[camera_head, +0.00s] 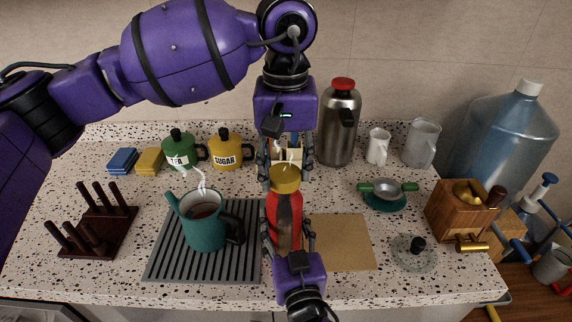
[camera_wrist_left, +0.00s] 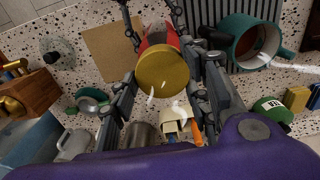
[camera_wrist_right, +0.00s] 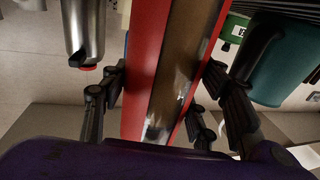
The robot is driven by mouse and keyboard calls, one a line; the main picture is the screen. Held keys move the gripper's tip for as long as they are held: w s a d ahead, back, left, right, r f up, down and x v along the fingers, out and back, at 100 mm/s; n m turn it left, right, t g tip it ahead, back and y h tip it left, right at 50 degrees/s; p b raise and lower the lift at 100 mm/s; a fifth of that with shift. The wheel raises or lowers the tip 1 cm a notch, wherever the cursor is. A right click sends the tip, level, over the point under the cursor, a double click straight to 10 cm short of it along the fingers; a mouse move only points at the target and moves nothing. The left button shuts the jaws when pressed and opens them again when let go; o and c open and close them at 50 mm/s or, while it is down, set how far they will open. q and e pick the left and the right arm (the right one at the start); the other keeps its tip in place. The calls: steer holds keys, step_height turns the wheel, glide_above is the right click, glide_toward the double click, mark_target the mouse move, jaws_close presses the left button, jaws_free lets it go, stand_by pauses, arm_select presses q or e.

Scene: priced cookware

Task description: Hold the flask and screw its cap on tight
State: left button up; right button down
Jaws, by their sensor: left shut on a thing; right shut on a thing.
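The red flask (camera_head: 283,216) stands upright at the front middle of the counter, with a grey-brown strip down its side. Its gold cap (camera_head: 285,178) sits at the flask's top; whether it is fully seated cannot be told. My left gripper (camera_head: 286,174) comes down from above and is shut on the cap, which shows between its fingers in the left wrist view (camera_wrist_left: 163,72). My right gripper (camera_head: 289,238) reaches up from the front edge and is shut around the flask's body, whose red side fills the right wrist view (camera_wrist_right: 146,70). The flask's base is hidden.
A teal pot (camera_head: 205,228) stands on a grey ribbed mat (camera_head: 165,262) to the left. A brown board (camera_head: 345,243) lies to the right. A steel jug (camera_head: 339,128), tea canister (camera_head: 180,152) and sugar canister (camera_head: 225,150) stand behind. A wooden grinder (camera_head: 452,212) is at right.

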arm_select(q)
steer(key=shift+f, duration=0.55)
stand_by(0.5)
steer(key=m, duration=1)
steer(key=shift+s, duration=0.1)
steer(key=o, duration=1)
steer(key=shift+r, duration=2.45)
